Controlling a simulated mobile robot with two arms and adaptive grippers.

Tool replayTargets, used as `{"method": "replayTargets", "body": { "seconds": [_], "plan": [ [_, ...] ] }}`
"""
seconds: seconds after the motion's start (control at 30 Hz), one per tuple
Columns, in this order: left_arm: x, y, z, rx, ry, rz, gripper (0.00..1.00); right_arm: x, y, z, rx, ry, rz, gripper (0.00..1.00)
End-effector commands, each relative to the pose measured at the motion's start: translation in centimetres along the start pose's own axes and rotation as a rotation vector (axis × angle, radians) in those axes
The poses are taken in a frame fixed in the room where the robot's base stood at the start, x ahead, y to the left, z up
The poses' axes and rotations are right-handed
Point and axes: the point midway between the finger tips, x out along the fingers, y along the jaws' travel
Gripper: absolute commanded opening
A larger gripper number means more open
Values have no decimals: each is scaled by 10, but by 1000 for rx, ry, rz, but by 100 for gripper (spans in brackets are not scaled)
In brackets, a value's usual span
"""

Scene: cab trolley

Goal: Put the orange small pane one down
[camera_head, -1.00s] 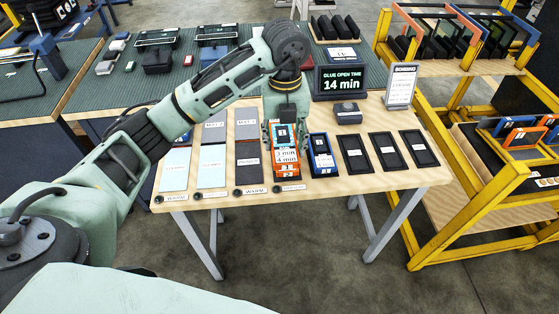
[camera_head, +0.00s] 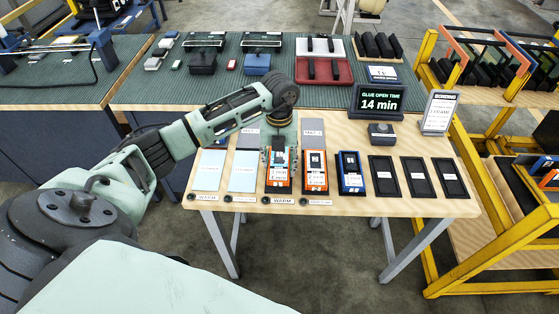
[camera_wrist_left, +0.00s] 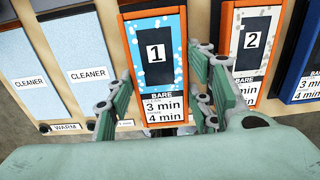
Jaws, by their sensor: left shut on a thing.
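My left gripper (camera_head: 279,158) is shut on the orange-framed small pane marked 1 (camera_head: 280,181). In the left wrist view this pane (camera_wrist_left: 180,50) stands between the fingers (camera_wrist_left: 158,100), with a "BARE" label at its near end. It is over the third place from the left on the wooden table; I cannot tell whether it touches the surface. The orange-framed pane marked 2 (camera_head: 316,182) lies just right of it and also shows in the left wrist view (camera_wrist_left: 270,40). My right gripper is not in view.
Two pale blue cleaner pads (camera_head: 209,171) lie left of the held pane. A blue-framed pane (camera_head: 351,182) and several black trays (camera_head: 384,187) lie to the right. A "14 min" display (camera_head: 379,103) stands behind. A yellow trolley (camera_head: 500,245) stands at the right.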

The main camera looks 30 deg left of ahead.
Motion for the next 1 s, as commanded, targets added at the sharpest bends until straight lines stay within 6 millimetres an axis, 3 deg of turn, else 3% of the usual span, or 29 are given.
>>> {"method": "replayTargets", "body": {
  "seconds": [0.1,0.43,0.47,0.5,0.67,1.0],
  "plan": [
    [12,-1,0,0,0,-2,15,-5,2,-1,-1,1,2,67],
    [17,-1,0,1,-2,-1,15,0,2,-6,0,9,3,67],
    [17,-1,0,1,-1,-1,49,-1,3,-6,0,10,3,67],
    [16,-1,0,1,-1,-1,52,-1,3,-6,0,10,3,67],
    [16,-1,0,0,-1,0,66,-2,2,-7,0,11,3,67],
    [14,-1,0,0,-1,-1,67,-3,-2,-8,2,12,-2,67]
  ]
}}
